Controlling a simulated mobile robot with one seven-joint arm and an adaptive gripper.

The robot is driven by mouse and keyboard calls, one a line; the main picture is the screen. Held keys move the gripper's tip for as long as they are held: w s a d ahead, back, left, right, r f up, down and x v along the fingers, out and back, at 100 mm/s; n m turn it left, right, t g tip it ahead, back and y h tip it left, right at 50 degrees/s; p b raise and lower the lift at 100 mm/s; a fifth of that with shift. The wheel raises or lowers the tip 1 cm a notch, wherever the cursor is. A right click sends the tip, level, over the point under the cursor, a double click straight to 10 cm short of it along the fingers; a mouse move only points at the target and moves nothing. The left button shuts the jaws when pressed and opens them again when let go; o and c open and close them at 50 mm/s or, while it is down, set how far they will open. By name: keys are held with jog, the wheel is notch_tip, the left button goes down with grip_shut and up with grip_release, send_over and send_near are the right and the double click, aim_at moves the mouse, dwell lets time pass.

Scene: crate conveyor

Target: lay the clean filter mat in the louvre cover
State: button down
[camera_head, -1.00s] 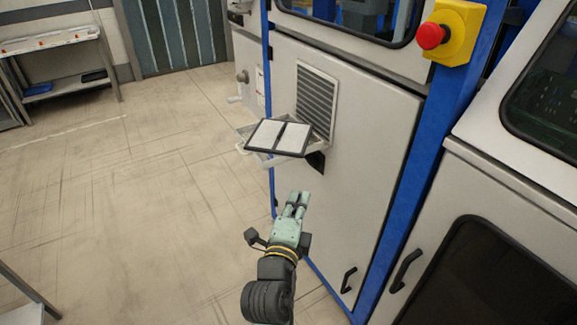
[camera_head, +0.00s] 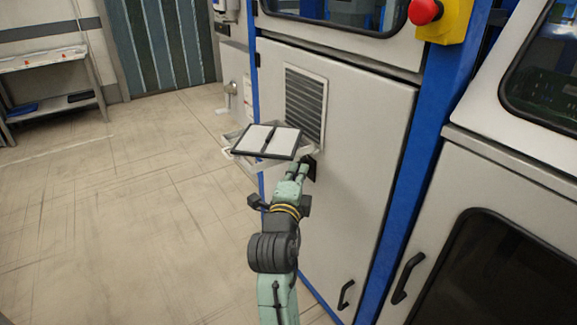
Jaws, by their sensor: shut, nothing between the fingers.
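The filter mat (camera_head: 283,142), two pale panels in a dark frame, lies on top of the light grey louvre cover (camera_head: 236,134). The cover stands out from the cabinet door like a shelf below the louvre. The mat looks skewed to the cover, with a corner of the cover showing at its left; I cannot tell whether it sits down inside. My gripper (camera_head: 297,167) is shut and empty, just below and in front of the mat's near right edge. Its fingertips overlap the cover's near edge in the picture; I cannot tell whether they touch.
The louvre grille (camera_head: 305,103) is in the cabinet door (camera_head: 350,150) behind the cover. A red stop button (camera_head: 425,11) is at the upper right. The floor at left is clear, with a shelf rack (camera_head: 50,60) beyond.

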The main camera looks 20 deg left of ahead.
aim_at(285, 159)
jog(key=shift+w+a+p, duration=0.15)
jog(key=shift+w+a, duration=0.3)
jog(key=shift+a, duration=0.3)
jog(key=shift+w+a+p, duration=0.15)
jog(key=shift+w+a, duration=0.3)
jog(key=shift+a, duration=0.3)
jog(key=shift+w+a+f+b, duration=0.1)
jog(key=shift+w+a+b, duration=0.75)
jog(key=shift+a, duration=0.25)
jog(key=shift+d, duration=0.15)
